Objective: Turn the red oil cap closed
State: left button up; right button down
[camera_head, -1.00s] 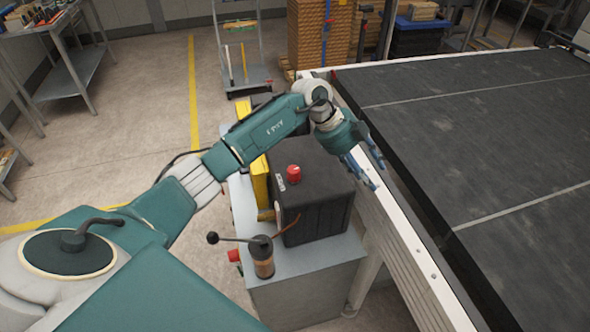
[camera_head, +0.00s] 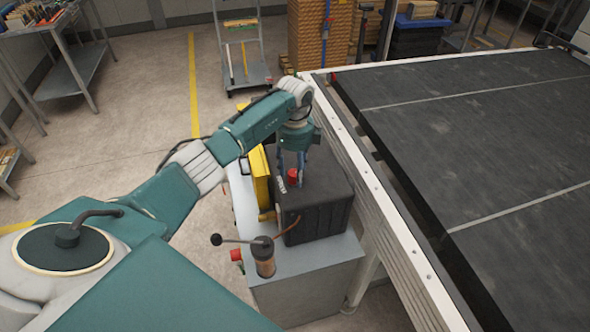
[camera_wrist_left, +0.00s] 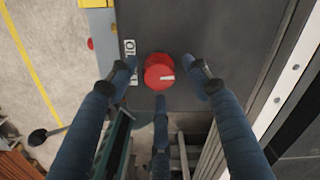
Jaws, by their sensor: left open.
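The red oil cap (camera_head: 292,174) sits on top of a black box-shaped oil tank (camera_head: 318,198). My left gripper (camera_head: 291,178) points down over the cap. In the left wrist view the open fingers (camera_wrist_left: 162,80) are spread around the cap, two at its sides and one below it, and appear apart from it. Part of the cap is hidden by a finger in the head view. My right gripper is not in view.
A grey cabinet (camera_head: 305,272) carries the tank. A pump with a ball-ended lever (camera_head: 262,255) stands in front, and a yellow panel (camera_head: 260,175) is at the left. A long black conveyor bed (camera_head: 470,130) with a white edge rail runs along the right.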

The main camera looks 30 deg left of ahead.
pick_arm(q)
jog(key=shift+f, duration=0.7)
jog(key=c, duration=1.1)
jog(key=shift+c, duration=0.2)
